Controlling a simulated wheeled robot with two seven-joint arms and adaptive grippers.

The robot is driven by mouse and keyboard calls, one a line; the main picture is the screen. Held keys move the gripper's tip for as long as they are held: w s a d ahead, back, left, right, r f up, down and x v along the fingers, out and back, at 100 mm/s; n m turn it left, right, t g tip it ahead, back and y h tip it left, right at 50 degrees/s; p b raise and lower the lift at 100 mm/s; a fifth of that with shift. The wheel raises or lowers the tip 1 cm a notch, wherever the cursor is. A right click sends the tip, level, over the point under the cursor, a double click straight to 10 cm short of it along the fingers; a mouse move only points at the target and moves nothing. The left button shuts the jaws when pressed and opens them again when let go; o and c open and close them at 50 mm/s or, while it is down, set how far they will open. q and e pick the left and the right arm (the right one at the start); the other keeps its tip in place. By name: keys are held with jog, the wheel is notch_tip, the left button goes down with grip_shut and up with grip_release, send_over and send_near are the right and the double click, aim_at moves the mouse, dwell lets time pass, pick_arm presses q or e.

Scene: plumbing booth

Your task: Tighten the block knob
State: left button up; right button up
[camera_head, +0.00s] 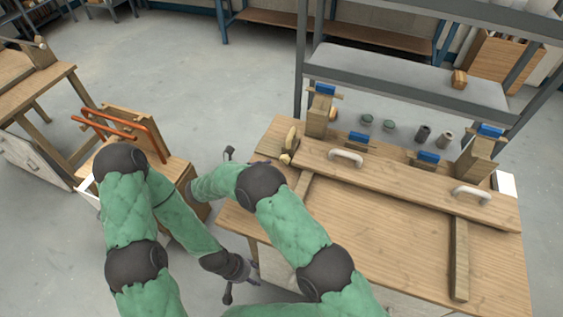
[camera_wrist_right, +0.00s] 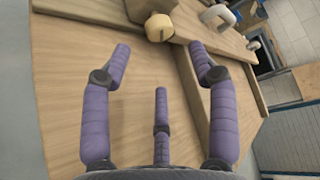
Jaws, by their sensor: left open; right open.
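The block knob (camera_head: 290,141), pale yellow and rounded, is at the left end of the long wooden board on the bench. It also shows in the right wrist view (camera_wrist_right: 159,28), at top centre, beside a wooden block. My right gripper (camera_wrist_right: 159,68) is open, its purple fingers spread, with the knob beyond the fingertips and nothing between them. In the head view the right gripper is mostly hidden by its arm. My left gripper (camera_head: 238,278) is open and empty, low beside the bench's left side, apart from the knob.
The bench (camera_head: 380,220) carries a board with white handles (camera_head: 345,157) and blue-topped blocks (camera_head: 428,157). A grey shelf (camera_head: 410,78) stands behind. A wooden stand with orange bars (camera_head: 105,125) is at left. The bench's left front is clear.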

aim_at(285, 158)
jog(key=b+x, duration=0.1)
jog(key=x, duration=0.6)
jog(key=shift+w+d+b, duration=0.15)
jog(key=shift+d+b, duration=0.1)
jog(key=shift+b, duration=0.1)
